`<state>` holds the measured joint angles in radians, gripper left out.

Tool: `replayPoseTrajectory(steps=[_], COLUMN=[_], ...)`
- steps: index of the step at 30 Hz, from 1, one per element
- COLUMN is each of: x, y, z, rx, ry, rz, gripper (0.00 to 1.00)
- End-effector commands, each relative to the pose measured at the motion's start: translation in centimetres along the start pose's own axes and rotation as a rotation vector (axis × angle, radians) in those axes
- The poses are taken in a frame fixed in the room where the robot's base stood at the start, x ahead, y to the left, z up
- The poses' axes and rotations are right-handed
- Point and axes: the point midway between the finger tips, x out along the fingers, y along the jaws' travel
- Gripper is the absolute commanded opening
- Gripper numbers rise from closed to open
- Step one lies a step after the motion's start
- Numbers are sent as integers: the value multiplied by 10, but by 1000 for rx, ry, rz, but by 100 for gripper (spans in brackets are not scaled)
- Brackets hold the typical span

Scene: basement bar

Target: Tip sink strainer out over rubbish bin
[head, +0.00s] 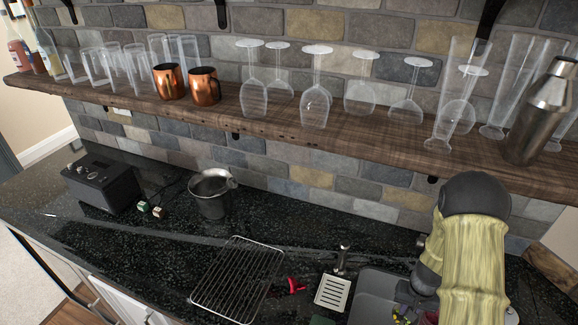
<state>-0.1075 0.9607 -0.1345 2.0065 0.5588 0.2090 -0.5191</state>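The grey sink basin (374,296) is at the bottom right, partly hidden by my arm. Small pink, green and yellow bits (401,316) show in it at the bottom edge; I cannot tell whether they lie in the sink strainer. A pale slotted square piece (333,292) lies on the counter left of the basin. A round metal container (211,194) stands upright on the counter; I cannot tell whether it is the rubbish bin, and no other bin is visible. My arm reaches down over the sink at the right. My gripper is out of sight.
A wire rack (237,281) lies on the black counter (130,242), with a small red item (293,285) and a tap (342,260) beside it. A wooden shelf (330,142) with glasses overhangs the counter.

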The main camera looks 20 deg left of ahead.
Motion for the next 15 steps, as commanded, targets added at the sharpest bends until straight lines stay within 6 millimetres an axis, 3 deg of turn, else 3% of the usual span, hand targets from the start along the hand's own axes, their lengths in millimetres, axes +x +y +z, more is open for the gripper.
replayPoseTrajectory(steps=[1, 6, 15], x=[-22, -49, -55], y=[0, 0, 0], z=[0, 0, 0], rx=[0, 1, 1], ry=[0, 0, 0], rz=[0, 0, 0], gripper=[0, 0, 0])
